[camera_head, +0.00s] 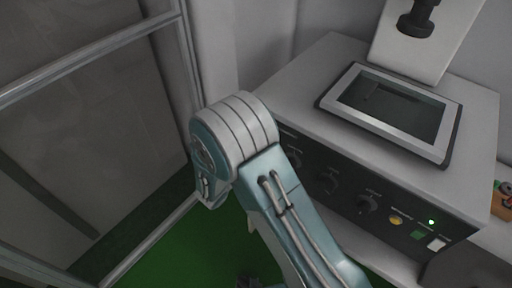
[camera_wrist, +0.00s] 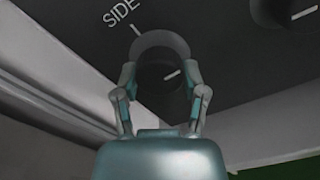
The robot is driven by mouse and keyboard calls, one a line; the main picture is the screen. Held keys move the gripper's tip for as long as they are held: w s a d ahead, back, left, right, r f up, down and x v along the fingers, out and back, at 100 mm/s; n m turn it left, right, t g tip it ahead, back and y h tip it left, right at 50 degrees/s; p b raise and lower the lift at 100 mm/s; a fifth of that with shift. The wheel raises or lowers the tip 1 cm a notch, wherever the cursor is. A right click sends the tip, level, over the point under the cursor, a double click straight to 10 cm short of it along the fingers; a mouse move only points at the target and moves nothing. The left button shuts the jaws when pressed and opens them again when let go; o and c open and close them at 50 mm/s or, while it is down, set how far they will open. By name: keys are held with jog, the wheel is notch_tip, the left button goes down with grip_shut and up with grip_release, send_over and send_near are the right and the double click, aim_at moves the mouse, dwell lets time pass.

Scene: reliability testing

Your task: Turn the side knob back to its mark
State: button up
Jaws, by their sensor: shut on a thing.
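The side knob (camera_wrist: 158,78) is a dark round knob with a white pointer line, beneath the printed word SIDE in the wrist view. Its pointer aims right and slightly up. A white mark (camera_wrist: 137,30) sits on the panel at the knob's upper left, so pointer and mark are out of line. My gripper (camera_wrist: 161,73) has one finger on each side of the knob and is shut on it. In the head view my arm hides my gripper.
The dark front panel (camera_head: 345,207) of a grey machine carries more knobs, including one (camera_head: 367,204), a yellow button (camera_head: 396,220) and a lit green lamp (camera_head: 432,222). Another knob (camera_wrist: 285,10) is right of my gripper. A metal-framed panel (camera_head: 90,60) stands at the left.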

jog(key=shift+n, duration=0.3)
jog(key=n, duration=0.3)
jog(key=shift+r+n, duration=0.1)
jog(key=shift+n, duration=0.3)
jog(key=n, duration=0.9)
jog(key=shift+w, duration=0.1)
jog(key=shift+n, duration=1.9)
